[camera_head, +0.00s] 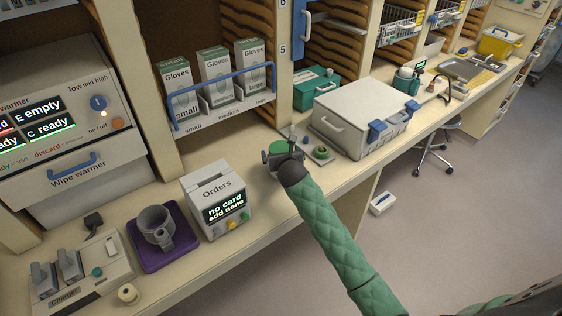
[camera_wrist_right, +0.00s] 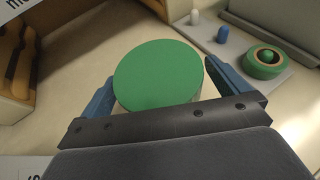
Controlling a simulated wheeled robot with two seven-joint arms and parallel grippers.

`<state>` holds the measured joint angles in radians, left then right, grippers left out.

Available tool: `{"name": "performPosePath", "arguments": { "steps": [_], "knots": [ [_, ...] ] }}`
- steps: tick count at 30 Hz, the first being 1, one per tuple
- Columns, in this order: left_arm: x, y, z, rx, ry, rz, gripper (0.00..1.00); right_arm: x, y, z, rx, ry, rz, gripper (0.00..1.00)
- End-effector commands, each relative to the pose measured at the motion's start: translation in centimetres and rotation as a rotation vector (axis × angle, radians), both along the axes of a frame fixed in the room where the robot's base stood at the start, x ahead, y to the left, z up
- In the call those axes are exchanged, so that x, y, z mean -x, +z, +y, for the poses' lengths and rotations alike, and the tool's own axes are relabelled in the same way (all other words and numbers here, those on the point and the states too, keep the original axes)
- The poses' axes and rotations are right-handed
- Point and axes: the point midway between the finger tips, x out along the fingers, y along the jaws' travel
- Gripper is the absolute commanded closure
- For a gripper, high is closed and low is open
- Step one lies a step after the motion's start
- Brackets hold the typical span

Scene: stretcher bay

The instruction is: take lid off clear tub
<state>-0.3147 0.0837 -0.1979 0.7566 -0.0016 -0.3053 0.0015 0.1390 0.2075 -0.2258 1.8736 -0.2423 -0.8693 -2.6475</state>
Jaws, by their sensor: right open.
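A round green lid (camera_wrist_right: 158,72) is in the right wrist view, seen from above, flat on top. It also shows partly in the head view (camera_head: 278,146), on the counter in front of the glove boxes. Any tub under it is mostly hidden by the lid and my gripper. My right gripper (camera_wrist_right: 157,88) is open, with one blue finger on each side of the lid. I cannot tell whether the fingers touch it. In the head view my right gripper (camera_head: 279,153) is over the lid, at the end of the green-sleeved arm. My left gripper is not in view.
Right of the lid, a grey plate (camera_wrist_right: 290,78) carries a green ring with a knob (camera_wrist_right: 265,63) and small white and blue pegs. A big white case (camera_head: 355,105) stands beyond it. An Orders box (camera_head: 215,195) is on the left, glove boxes (camera_head: 215,75) behind.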

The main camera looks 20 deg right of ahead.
Motion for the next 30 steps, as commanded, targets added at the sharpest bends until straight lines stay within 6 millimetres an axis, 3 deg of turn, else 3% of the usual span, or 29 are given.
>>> {"name": "performPosePath", "arguments": {
  "steps": [8, 20, 30],
  "knots": [
    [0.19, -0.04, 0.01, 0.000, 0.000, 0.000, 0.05, -0.21, -0.16, -0.01, 0.000, 0.000, 0.000, 0.00],
    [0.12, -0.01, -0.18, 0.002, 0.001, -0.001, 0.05, -0.22, -0.07, 0.00, 0.000, 0.000, -0.001, 0.74],
    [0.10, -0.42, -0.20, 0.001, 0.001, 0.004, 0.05, -0.27, 0.42, -0.07, 0.001, 0.000, -0.002, 0.74]
  ]
}}
